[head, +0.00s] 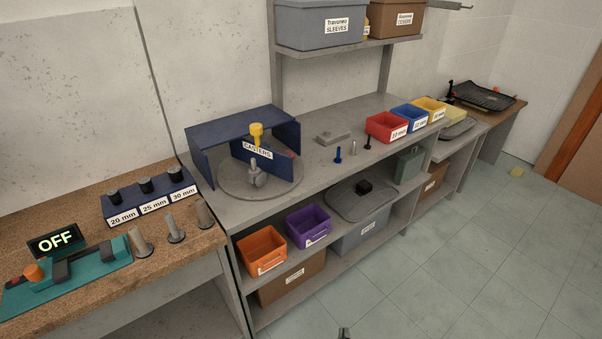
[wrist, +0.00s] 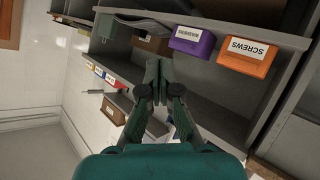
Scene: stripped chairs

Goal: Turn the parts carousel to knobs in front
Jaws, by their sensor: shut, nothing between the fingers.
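The parts carousel (head: 228,185) is a grey round plate on the grey bench, partly inside a dark blue housing (head: 212,153). Its front section bears a label reading CASTERS (head: 258,150), and a grey caster (head: 257,176) stands there. A yellow post (head: 256,135) rises at its middle. A bit of red shows at the right, mostly hidden by the blue wall. No knobs can be made out at the front. My gripper (wrist: 158,72) is shut and empty in the wrist view, before the lower shelves. Only a small dark tip shows at the head view's bottom edge.
On the bench to the right are a grey block (head: 331,138), small upright pins and red (head: 387,127), blue and yellow bins. Orange (head: 262,250) and purple (head: 309,226) bins sit on the shelf below. A wooden bench (head: 190,250) stands left. The floor right is mostly clear.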

